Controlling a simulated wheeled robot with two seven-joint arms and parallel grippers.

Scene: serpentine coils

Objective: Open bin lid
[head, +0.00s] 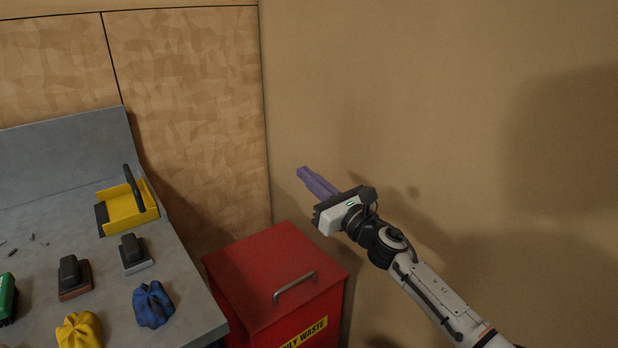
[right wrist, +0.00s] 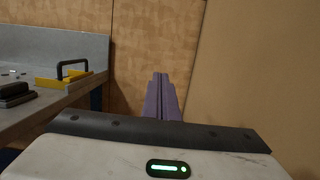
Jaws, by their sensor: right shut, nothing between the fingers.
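A red bin (head: 276,285) stands on the floor to the right of the workbench, with a yellow label reading "OILY WASTE" on its front. Its flat red lid lies closed on top, and a grey bar handle (head: 295,287) sits near the lid's front edge. My right gripper (head: 304,172) has purple fingers, shut and empty, held in the air above and behind the lid's right side, apart from the handle. The fingers also show in the right wrist view (right wrist: 161,95), pointing toward the wood panels. The bin is out of the right wrist view. My left gripper is not in view.
A grey workbench (head: 60,228) at left holds a yellow dustpan-like tray (head: 127,210) with a black handle, dark blocks (head: 134,251), a blue cloth (head: 152,304) and a yellow cloth (head: 80,331). A plain tan wall (head: 430,90) closes the right side. The space above the lid is free.

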